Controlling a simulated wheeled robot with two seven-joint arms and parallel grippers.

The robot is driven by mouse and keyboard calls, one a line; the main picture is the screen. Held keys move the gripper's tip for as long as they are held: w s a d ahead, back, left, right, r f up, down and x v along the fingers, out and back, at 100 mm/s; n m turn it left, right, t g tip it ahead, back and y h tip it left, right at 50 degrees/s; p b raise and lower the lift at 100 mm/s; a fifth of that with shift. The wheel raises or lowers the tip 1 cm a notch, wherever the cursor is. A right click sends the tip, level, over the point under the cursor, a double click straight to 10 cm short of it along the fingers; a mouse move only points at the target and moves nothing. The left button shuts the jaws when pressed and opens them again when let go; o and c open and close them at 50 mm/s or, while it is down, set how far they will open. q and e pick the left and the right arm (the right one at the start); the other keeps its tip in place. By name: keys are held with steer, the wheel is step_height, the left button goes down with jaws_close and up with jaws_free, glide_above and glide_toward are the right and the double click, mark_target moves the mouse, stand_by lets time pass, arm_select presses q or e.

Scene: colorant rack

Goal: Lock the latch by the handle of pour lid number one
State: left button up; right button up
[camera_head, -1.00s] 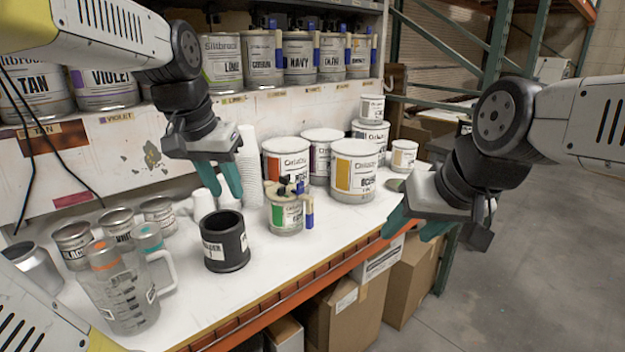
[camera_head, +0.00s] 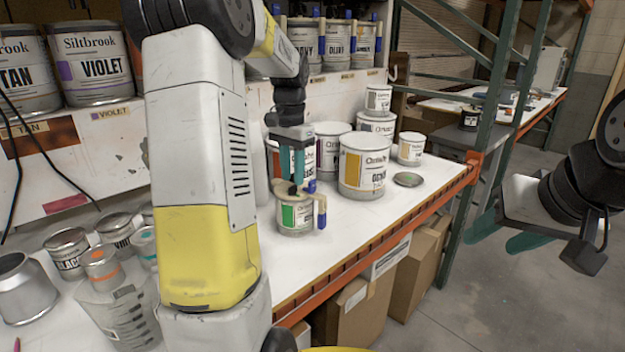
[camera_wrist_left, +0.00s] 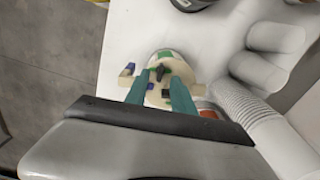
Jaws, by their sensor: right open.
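A small can with a green label (camera_head: 295,214) stands on the white bench and wears a pale pour lid (camera_head: 284,188) with a dark fitting on top. My right gripper (camera_head: 520,236) is open and empty, off the bench at the right.
Larger cans with white lids, one with an orange label (camera_head: 363,168), stand behind the small can. A loose round lid (camera_head: 408,180) lies to the right. My left arm hides the bench middle.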

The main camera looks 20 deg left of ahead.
mark_target(293, 189)
arm_select(q)
steer(key=shift+f, duration=1.3)
jaws_close()
